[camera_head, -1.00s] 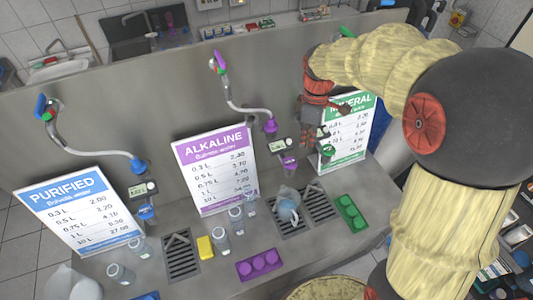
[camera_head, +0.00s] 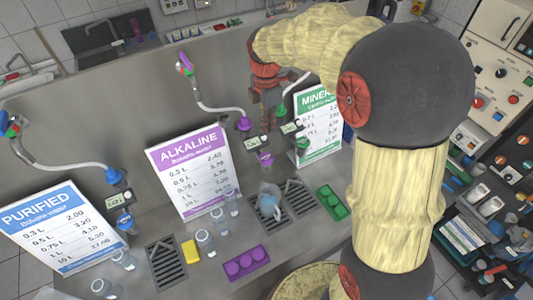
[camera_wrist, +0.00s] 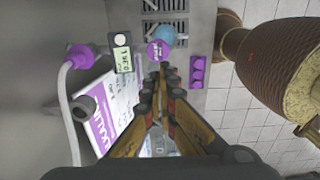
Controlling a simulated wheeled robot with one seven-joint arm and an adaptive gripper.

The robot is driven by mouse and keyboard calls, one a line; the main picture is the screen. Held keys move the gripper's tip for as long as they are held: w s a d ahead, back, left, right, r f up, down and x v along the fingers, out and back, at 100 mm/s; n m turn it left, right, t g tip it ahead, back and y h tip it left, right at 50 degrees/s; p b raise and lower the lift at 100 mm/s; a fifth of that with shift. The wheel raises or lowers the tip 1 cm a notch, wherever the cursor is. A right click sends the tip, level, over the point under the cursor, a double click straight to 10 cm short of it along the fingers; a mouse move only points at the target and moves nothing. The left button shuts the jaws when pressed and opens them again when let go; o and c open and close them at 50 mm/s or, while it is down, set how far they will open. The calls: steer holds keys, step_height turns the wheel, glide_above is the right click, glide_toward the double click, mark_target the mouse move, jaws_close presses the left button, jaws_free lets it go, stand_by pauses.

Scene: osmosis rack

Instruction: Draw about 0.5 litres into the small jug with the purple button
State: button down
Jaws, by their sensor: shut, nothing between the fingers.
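The small bluish see-through jug (camera_head: 269,204) stands on a drain grate below the alkaline outlet. It also shows in the wrist view (camera_wrist: 168,33), partly covered by the purple button. The round purple button (camera_head: 266,159) hangs under a small display (camera_head: 252,143); in the wrist view the button (camera_wrist: 154,50) lies just beyond my fingertips. My gripper (camera_wrist: 161,72) is shut and empty, close to the button; I cannot tell whether it touches. In the head view my gripper is dark and partly merged with the outlets behind it. The jug's water level cannot be read.
An alkaline price sign (camera_head: 190,170) stands left of the jug and a mineral sign (camera_head: 320,125) right. Clear bottles (camera_head: 206,242), a purple tray (camera_head: 245,262) and a green tray (camera_head: 331,203) sit on the steel counter. A purple-ended hose (camera_head: 218,108) curves above the button.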

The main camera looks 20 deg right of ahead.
mark_target(267, 159)
step_height(267, 159, down, 14)
steer(key=p, duration=0.2)
steer(key=shift+r+p, duration=0.1)
steer(key=shift+p, duration=0.25)
